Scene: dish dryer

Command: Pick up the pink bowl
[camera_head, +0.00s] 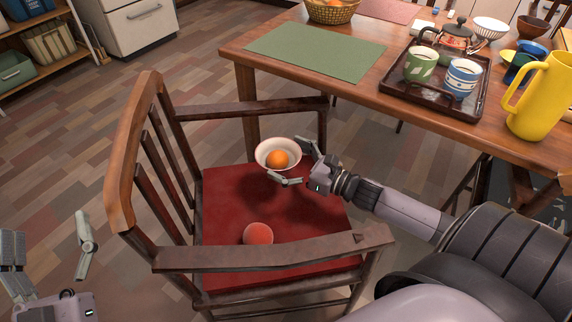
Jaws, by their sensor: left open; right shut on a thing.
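A small pale, pinkish-white bowl (263,148) with an orange fruit (277,159) in it is at the middle of the view, above the red seat of a wooden chair. My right gripper (294,163) is shut on the right side of the bowl's rim, and the bowl looks level. Whether its base touches the seat is hard to tell, but it appears held above it. My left gripper (48,240) is open and empty at the lower left, over the floor and well apart from the bowl.
The wooden chair (222,190) has a slatted back at left and two armrests; a reddish ball-like fruit (258,234) lies on its seat. The table (300,84) behind carries a green placemat (316,52), a tray (398,87) with mugs, and a yellow pitcher (541,98).

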